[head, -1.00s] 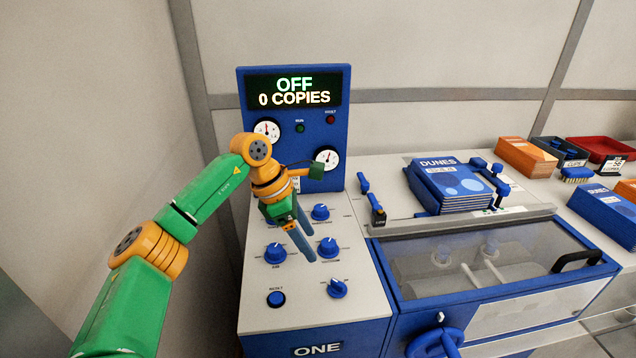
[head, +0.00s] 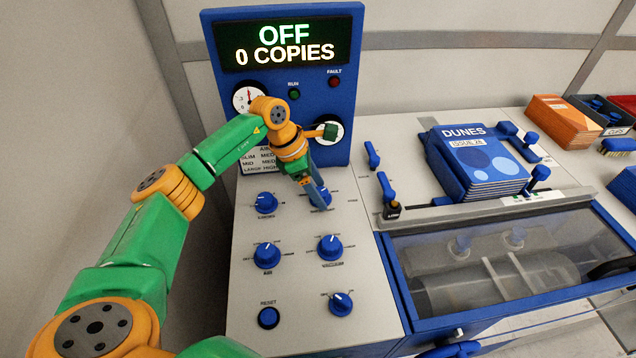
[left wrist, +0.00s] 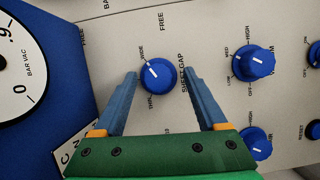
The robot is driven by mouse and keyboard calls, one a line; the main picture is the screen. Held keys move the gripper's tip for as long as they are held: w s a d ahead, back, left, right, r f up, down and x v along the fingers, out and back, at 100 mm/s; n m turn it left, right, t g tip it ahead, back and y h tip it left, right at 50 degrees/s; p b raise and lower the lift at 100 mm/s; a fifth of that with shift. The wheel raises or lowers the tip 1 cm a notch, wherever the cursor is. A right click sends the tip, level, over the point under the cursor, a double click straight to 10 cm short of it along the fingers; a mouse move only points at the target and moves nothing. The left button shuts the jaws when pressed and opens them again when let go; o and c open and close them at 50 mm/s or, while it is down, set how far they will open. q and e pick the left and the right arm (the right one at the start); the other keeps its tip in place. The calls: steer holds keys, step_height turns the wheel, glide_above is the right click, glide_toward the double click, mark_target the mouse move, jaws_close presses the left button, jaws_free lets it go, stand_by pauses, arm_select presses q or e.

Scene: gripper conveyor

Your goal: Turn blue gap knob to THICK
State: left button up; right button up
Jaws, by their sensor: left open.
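The blue gap knob (left wrist: 157,76), marked SHEET GAP, shows in the left wrist view between my two fingers. In the head view the knob (head: 328,195) is the upper right one on the sloped panel, partly covered by my fingers. My left gripper (head: 319,197) is open around or just above it, with a gap visible on each side of the knob. My right gripper is not in view.
Other blue knobs, AIR (head: 267,254) and VACUUM (head: 330,247), sit nearer on the panel, with a RESET button (head: 268,317). A display box (head: 345,100) with dials rises behind, reading OFF, 0 COPIES. Two small levers (head: 387,187) stand to the right.

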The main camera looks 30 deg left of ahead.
arm_select(q)
steer(key=shift+w+a+f, duration=0.1)
steer(key=shift+w+f, duration=0.1)
steer(key=shift+f, duration=0.1)
steer(key=shift+r, duration=0.1)
steer(key=c, duration=1.1)
steer(key=shift+o, duration=0.2)
steer(key=n+t+y, duration=0.1)
steer(key=n, duration=0.2)
steer(key=shift+s+n, duration=0.1)
steer(key=shift+n, duration=0.8)
steer(key=shift+n+y, duration=0.3)
steer(key=shift+n, duration=0.1)
jaws_close()
steer(key=n+b, duration=0.1)
steer(key=n, duration=0.1)
steer(key=n+y+b, duration=0.1)
steer(key=n, duration=0.1)
steer(key=n+t+y, duration=0.1)
steer(key=n, duration=0.1)
steer(key=shift+s+d+b, duration=0.1)
steer(key=shift+d+b, duration=0.25)
steer(key=shift+b, duration=0.05)
